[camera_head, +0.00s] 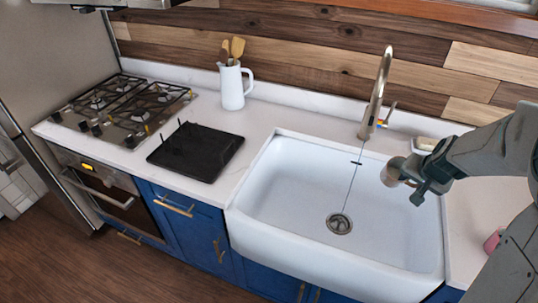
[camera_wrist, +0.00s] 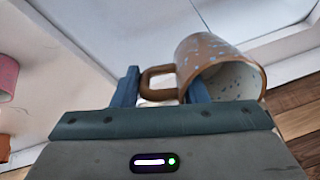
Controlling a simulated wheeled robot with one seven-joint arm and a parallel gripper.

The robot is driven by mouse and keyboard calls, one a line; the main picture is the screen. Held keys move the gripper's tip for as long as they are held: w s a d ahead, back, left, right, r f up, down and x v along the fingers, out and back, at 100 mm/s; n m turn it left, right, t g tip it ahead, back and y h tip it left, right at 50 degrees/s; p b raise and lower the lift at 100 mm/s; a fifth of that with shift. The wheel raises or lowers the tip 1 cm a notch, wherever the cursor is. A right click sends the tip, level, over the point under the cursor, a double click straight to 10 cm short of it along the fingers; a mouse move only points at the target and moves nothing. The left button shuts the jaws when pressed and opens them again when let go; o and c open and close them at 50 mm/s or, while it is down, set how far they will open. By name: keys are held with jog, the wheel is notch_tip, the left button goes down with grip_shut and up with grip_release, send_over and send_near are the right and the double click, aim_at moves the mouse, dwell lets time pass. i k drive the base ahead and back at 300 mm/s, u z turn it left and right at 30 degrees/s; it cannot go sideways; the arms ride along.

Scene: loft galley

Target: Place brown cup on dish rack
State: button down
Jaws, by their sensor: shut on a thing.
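The brown cup (camera_wrist: 205,55) has light blue speckles and a pale speckled inside. In the wrist view it is tipped on its side, with its handle between the fingers of my gripper (camera_wrist: 162,92). My gripper is shut on the cup near the handle. In the head view my gripper (camera_head: 408,182) holds the cup (camera_head: 391,172) above the right part of the sink, and the cup is partly hidden by the fingers. The dish rack (camera_head: 196,152) is a black, low tray with a few upright prongs, empty, on the counter left of the sink.
The white sink (camera_head: 290,205) lies between my gripper and the rack, with a tall faucet (camera_head: 376,92) at its back. A white jug (camera_head: 232,88) with utensils stands behind the rack. A gas stove (camera_head: 125,108) is left. A pink object (camera_head: 493,240) sits right of the sink.

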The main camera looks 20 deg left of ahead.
aim_at(207, 159)
jog(key=u, duration=3)
jog(key=i, duration=2.3)
jog(key=z, duration=3)
jog(key=i, duration=0.5)
